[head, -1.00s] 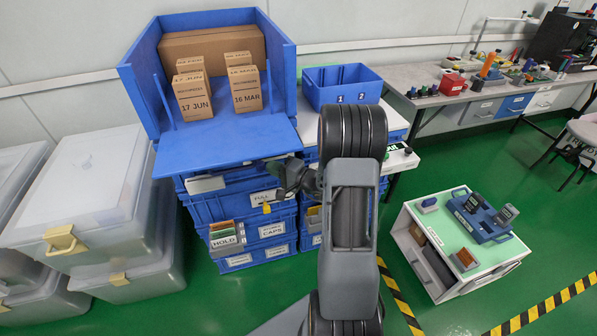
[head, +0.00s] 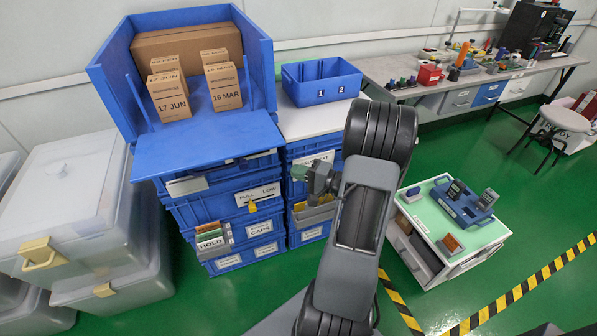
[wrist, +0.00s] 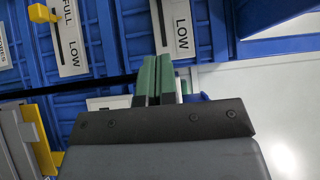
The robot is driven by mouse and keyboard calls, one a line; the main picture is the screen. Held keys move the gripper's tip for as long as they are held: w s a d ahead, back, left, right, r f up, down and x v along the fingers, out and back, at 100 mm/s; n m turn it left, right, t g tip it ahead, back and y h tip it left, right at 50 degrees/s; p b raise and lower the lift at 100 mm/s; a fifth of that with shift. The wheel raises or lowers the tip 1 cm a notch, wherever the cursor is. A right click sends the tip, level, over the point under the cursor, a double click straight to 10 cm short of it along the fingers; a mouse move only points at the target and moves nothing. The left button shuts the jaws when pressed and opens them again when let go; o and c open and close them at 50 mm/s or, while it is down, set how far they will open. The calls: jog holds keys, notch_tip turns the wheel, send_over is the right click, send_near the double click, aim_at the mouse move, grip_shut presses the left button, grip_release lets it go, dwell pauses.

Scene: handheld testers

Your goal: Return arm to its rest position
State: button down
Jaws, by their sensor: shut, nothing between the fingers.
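My gripper (head: 318,178) shows in the head view at the left side of my raised arm, in front of the stacked blue crates. In the wrist view its two green fingers (wrist: 157,78) are together with nothing between them. My dark grey arm stands in the middle of the head view and leans to the right. It hides part of the white table edge and the floor behind it.
Blue crates (head: 243,222) with label cards stand close behind my gripper. A blue bin (head: 321,92) sits above them. A low white cabinet (head: 470,262) with handheld testers (head: 463,203) stands right of my arm. Clear plastic boxes (head: 75,205) are at left. Green floor is free at right.

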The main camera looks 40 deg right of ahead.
dwell(0.6)
jog(key=s+a+f+m+g+y, duration=0.1)
jog(key=s+a+f+m+g, duration=0.15)
jog(key=a+f+g, duration=0.2)
jog(key=s+a+r+n+g+h+p, duration=0.2)
jog(key=s+a+r+n+g+p, duration=0.35)
jog(key=s+r+g+p, duration=0.35)
jog(key=a+r+n+h+p, duration=0.4)
jog(key=r+p, duration=0.1)
jog(key=r, duration=0.6)
jog(key=a+r+n+t+h+p, duration=0.1)
jog(key=a+r+n+h+p, duration=0.3)
jog(key=r, duration=0.8)
jog(key=shift+a+n+p, duration=0.6)
jog(key=shift+a+p, duration=0.05)
jog(key=shift+p, duration=0.5)
